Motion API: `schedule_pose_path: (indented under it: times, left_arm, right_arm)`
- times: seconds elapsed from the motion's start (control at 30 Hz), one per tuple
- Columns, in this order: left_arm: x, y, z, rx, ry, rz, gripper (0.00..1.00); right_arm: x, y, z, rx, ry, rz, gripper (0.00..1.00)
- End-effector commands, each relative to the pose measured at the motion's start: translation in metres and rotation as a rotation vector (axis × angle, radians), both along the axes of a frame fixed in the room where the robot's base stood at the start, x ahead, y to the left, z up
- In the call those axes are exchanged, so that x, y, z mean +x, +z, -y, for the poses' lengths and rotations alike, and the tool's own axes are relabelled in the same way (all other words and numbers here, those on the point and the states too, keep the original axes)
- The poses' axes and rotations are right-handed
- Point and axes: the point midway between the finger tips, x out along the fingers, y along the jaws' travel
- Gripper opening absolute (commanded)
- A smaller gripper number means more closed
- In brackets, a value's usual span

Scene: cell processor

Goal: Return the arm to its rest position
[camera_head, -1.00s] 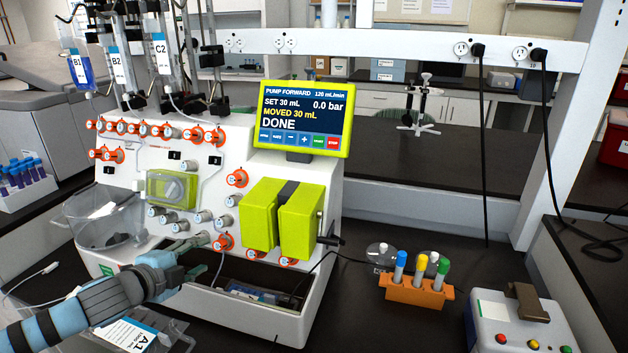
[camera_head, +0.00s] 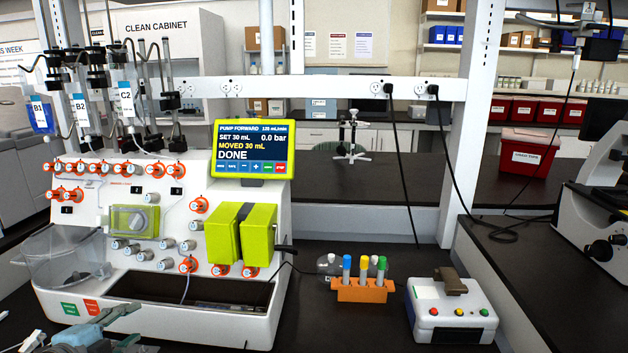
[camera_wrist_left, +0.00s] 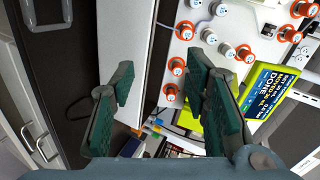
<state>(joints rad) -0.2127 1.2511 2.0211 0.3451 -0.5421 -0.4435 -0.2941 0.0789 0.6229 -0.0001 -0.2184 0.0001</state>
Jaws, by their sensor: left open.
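My left gripper (camera_head: 112,328) is at the lower left of the head view, in front of the cell processor's lower front edge. In the left wrist view its two dark green fingers (camera_wrist_left: 160,100) are spread apart with nothing between them. The white cell processor (camera_head: 95,235) stands behind it, with orange-ringed valve knobs, lime-green blocks (camera_head: 240,236) and a screen (camera_head: 252,150) reading "DONE" and "MOVED 30 mL". In the wrist view the processor's knobs (camera_wrist_left: 208,36) and screen (camera_wrist_left: 268,88) show tilted beyond the fingers. My right gripper shows in neither view.
An orange rack (camera_head: 362,290) with capped tubes stands right of the processor. A white box (camera_head: 450,312) with coloured buttons is further right. A clear bowl (camera_head: 66,258) sits at the processor's left. The dark bench between processor and white box is mostly clear in front.

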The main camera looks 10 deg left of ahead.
Motion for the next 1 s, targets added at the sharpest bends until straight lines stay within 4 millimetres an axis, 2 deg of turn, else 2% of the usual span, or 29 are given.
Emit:
schedule_pose_path:
  times: [0.03, 0.33, 0.47, 0.57, 0.67, 0.77, 0.87, 0.9, 0.97, 1.0]
  left_arm:
    - [0.002, 0.003, 0.002, -0.038, 0.005, 0.015, 0.42]
    - [0.008, -0.016, -0.05, -0.089, 0.134, 0.022, 0.42]
    - [0.003, -0.037, -0.079, -0.128, 0.217, 0.014, 0.42]
    - [-0.007, -0.065, -0.106, -0.171, 0.305, 0.0, 0.42]
    - [-0.025, -0.105, -0.133, -0.229, 0.41, -0.026, 0.42]
    - [-0.053, -0.156, -0.155, -0.291, 0.527, -0.068, 0.42]
    - [-0.096, -0.224, -0.167, -0.368, 0.662, -0.136, 0.42]
    - [-0.119, -0.257, -0.166, -0.402, 0.724, -0.173, 0.42]
    - [-0.16, -0.309, -0.156, -0.453, 0.815, -0.24, 0.42]
    - [-0.189, -0.343, -0.144, -0.487, 0.873, -0.291, 0.42]
  right_arm:
    - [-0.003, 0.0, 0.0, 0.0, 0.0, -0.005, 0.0]
    - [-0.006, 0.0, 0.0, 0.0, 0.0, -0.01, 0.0]
    - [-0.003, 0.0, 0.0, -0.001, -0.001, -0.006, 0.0]
    - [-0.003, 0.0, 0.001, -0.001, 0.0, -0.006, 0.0]
    - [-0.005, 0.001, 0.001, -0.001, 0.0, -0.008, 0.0]
    - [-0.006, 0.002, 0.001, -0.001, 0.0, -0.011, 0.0]
    - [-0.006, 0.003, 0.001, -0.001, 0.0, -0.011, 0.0]
    - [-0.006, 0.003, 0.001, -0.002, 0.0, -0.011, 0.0]
    - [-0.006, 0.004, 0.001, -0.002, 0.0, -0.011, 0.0]
    - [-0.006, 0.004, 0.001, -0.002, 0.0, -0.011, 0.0]
